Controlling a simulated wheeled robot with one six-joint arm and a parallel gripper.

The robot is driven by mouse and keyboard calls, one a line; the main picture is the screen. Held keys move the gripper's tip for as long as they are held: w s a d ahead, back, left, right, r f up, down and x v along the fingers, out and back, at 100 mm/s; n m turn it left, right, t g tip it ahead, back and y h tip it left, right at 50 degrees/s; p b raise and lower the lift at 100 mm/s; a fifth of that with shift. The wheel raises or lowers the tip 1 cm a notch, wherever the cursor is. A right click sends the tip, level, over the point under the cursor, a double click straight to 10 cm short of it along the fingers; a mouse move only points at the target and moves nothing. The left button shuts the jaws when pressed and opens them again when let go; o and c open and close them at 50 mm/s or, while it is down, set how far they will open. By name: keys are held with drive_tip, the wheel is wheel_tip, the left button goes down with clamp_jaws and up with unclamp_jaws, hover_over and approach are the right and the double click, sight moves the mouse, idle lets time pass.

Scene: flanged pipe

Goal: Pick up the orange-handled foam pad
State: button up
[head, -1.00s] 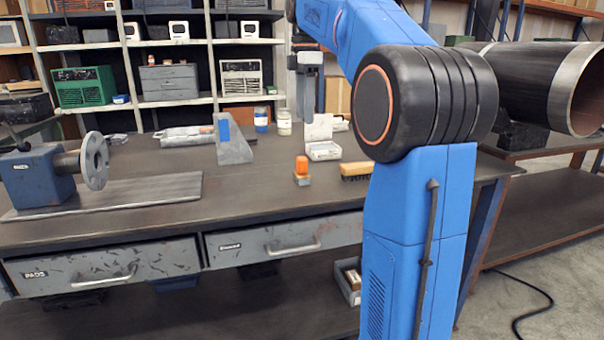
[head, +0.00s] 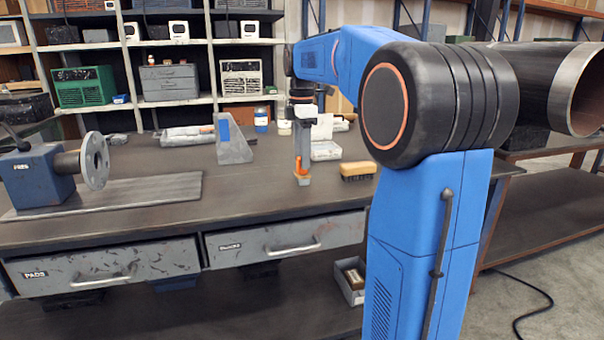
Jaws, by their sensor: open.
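The orange-handled foam pad (head: 302,181) stands upright on the bench top (head: 250,195), near the middle of the head view. My gripper (head: 302,168) points straight down over it, with its fingers at the height of the orange handle. The fingers hide most of the handle; a bit of orange and the pale pad base below still show. The gripper is open; I cannot tell whether a finger touches the handle.
A wooden brush (head: 357,171) lies close to the right of the pad. A white box (head: 326,151) and jars (head: 262,120) stand behind. A grey angled block (head: 233,142) is at the left. A flanged pipe (head: 95,160) sits far left. The bench front is clear.

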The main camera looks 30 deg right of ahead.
drive_tip(key=shift+f, duration=0.85)
clamp_jaws()
drive_tip(key=shift+r, duration=0.15)
wheel_tip(320, 180, up, 10)
drive_tip(key=shift+f, duration=0.1)
